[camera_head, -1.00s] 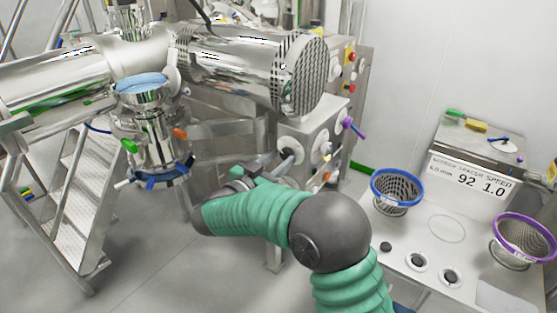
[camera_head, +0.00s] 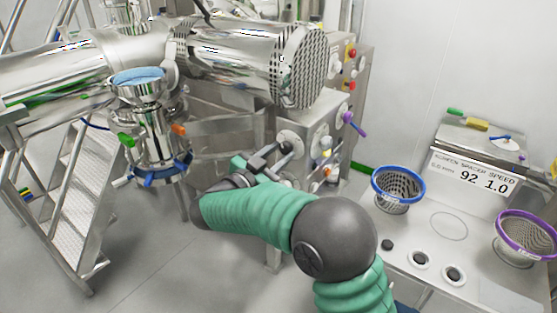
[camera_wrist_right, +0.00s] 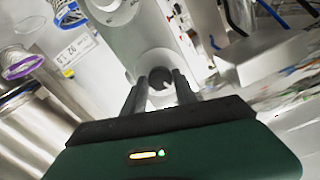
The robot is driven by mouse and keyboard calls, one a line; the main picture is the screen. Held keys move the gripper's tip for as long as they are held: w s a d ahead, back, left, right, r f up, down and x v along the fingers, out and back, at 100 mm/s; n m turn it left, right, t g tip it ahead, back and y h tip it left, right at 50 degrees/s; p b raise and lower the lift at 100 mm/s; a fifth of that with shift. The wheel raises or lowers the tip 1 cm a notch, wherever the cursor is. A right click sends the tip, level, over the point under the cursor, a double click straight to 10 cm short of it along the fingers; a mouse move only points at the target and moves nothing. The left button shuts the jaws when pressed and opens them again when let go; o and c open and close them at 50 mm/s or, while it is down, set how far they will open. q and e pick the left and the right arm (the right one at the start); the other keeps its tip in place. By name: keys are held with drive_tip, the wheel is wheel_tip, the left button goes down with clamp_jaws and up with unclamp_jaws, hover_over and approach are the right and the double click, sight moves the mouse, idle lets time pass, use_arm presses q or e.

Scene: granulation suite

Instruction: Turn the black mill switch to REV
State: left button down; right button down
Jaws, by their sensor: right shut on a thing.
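The black mill switch (camera_wrist_right: 162,82) shows in the right wrist view as a dark knob on a pale round plate, between my fingertips. In the head view its round plate (camera_head: 291,138) is on the front of the steel mill housing, and the knob is largely hidden by my fingers. My right gripper (camera_head: 275,156) reaches up to it from below left. It also shows in the right wrist view (camera_wrist_right: 160,80), with its fingers shut on the switch. Which marking the switch points to is too small to read. My left gripper is in neither view.
A purple-handled lever (camera_head: 354,124) sticks out right of the switch. A white bench with a blue-rimmed basket (camera_head: 399,190), a purple-rimmed basket (camera_head: 527,236) and a display sign (camera_head: 473,175) stands at the right. Steel steps (camera_head: 78,200) stand left, with open floor between.

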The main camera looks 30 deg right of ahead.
drive_tip(key=m+b, duration=1.1)
drive_tip(key=shift+w+f, duration=0.1)
drive_tip(key=shift+f, duration=0.1)
drive_tip(key=shift+r+m+b, duration=0.2)
drive_tip(key=shift+m+b, duration=1.6)
drive_tip(key=shift+b, duration=0.05)
drive_tip(key=c, duration=1)
unclamp_jaws()
drive_tip(key=shift+o, duration=0.2)
drive_tip(key=v, duration=1.6)
drive_tip(key=shift+a, duration=0.4)
drive_tip(key=shift+f, duration=0.1)
